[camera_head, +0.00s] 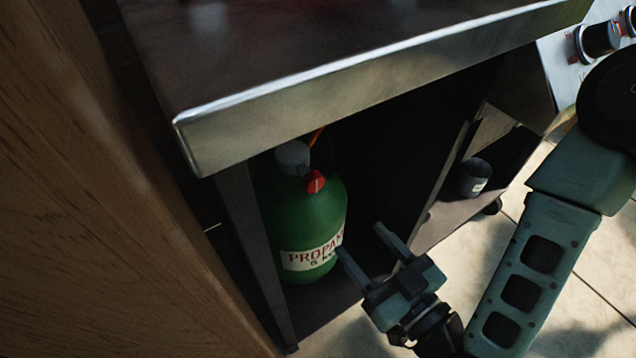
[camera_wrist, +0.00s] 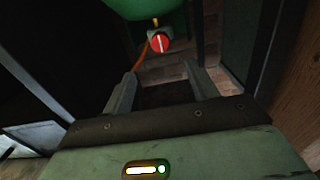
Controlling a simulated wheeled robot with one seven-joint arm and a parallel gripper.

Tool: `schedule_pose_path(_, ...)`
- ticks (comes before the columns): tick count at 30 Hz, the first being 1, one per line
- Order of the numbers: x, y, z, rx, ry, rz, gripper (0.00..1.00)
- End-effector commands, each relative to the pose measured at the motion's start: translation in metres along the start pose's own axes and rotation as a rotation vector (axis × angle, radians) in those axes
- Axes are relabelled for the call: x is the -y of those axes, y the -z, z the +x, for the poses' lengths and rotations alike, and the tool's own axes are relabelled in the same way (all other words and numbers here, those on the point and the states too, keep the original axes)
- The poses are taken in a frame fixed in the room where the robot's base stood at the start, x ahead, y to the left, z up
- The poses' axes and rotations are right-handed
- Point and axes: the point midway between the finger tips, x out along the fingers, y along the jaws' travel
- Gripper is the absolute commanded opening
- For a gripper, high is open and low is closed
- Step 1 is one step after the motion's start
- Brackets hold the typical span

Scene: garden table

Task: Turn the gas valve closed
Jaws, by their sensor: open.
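The gas valve is a round red knob (camera_head: 314,181) with a pale bar across it, on the upper front of a green propane bottle (camera_head: 322,222). The bottle stands inside the dark cabinet under the metal counter. The knob also shows in the wrist view (camera_wrist: 160,43), beyond my fingertips and upside down with the bottle. My gripper (camera_head: 358,240) is open and empty, in front of the bottle's lower right side, below and to the right of the knob. In the head view one finger overlaps the bottle's label; I cannot tell whether they touch.
A metal counter (camera_head: 330,98) overhangs the bottle. A cabinet side panel (camera_head: 252,245) stands close on its left, beside a wooden surface (camera_head: 100,200). An orange hose (camera_head: 316,136) rises behind the knob. A dark pot (camera_head: 473,178) sits on the shelf to the right.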

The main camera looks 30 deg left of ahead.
Motion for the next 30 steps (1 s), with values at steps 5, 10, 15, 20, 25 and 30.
schedule_pose_path(5, -0.002, -0.005, 0.017, -0.006, -0.005, 0.002, 0.58)
schedule_pose_path(10, -0.004, -0.004, 0.025, -0.008, -0.008, 0.004, 0.58)
schedule_pose_path(15, -0.005, -0.004, 0.031, -0.007, -0.009, 0.005, 0.58)
schedule_pose_path(20, -0.004, -0.004, 0.035, -0.007, -0.007, 0.005, 0.58)
schedule_pose_path(25, -0.003, -0.005, 0.037, -0.005, -0.004, 0.001, 0.58)
schedule_pose_path(30, -0.001, -0.006, 0.044, -0.004, -0.001, -0.002, 0.58)
